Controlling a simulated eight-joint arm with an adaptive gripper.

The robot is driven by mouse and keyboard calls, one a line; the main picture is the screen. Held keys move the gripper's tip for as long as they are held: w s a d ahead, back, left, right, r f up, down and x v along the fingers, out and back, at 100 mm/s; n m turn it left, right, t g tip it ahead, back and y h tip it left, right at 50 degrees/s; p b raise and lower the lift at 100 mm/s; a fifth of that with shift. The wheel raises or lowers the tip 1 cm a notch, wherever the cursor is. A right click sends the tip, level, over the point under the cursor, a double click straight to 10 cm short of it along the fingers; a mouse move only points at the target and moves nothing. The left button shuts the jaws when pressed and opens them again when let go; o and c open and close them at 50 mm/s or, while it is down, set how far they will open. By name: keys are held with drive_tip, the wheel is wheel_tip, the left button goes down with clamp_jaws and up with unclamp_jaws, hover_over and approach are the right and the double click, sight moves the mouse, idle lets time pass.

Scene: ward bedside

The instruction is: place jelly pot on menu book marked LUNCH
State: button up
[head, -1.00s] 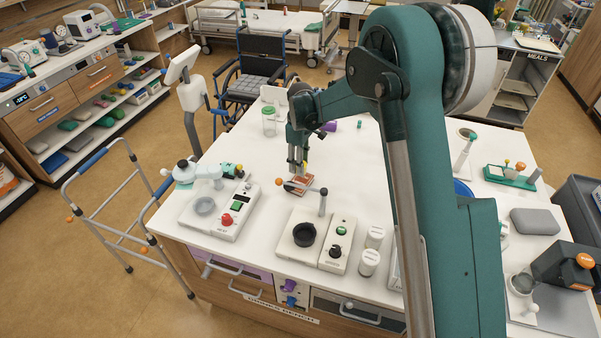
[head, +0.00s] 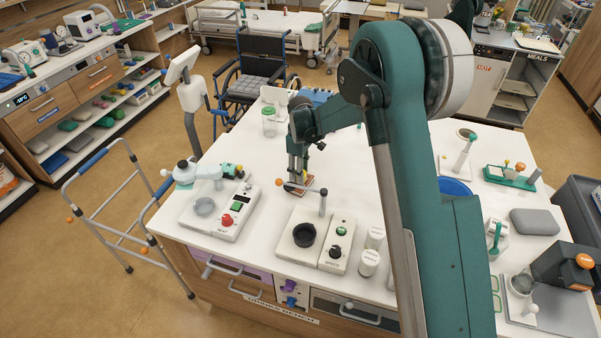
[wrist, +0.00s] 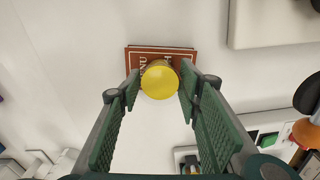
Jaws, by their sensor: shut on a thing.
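The jelly pot (wrist: 160,84) shows in the wrist view as a round yellow top with a brownish side behind it. My gripper (wrist: 160,90) is shut on it, with one green ribbed finger at each side. The red-brown menu book (wrist: 136,60) lies behind the pot in that view. The pot hides the middle of its lettering; "MENU" and a final "H" show. In the head view my gripper (head: 298,178) points down at the book (head: 308,183). The pot is hidden there, and I cannot tell whether it touches the cover.
A device with a black cup (head: 304,235) stands just in front of the book, with an upright post near it. A device with a red knob (head: 226,220) stands to the left. A clear jar (head: 269,122) stands behind. The white table right of the book is clear.

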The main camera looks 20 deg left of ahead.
drive_tip(key=shift+f, duration=0.15)
drive_tip(key=o, duration=0.9)
drive_tip(key=shift+r, duration=0.2)
wheel_tip(320, 180, up, 12)
idle(0.4)
idle(0.6)
drive_tip(key=shift+d, duration=0.1)
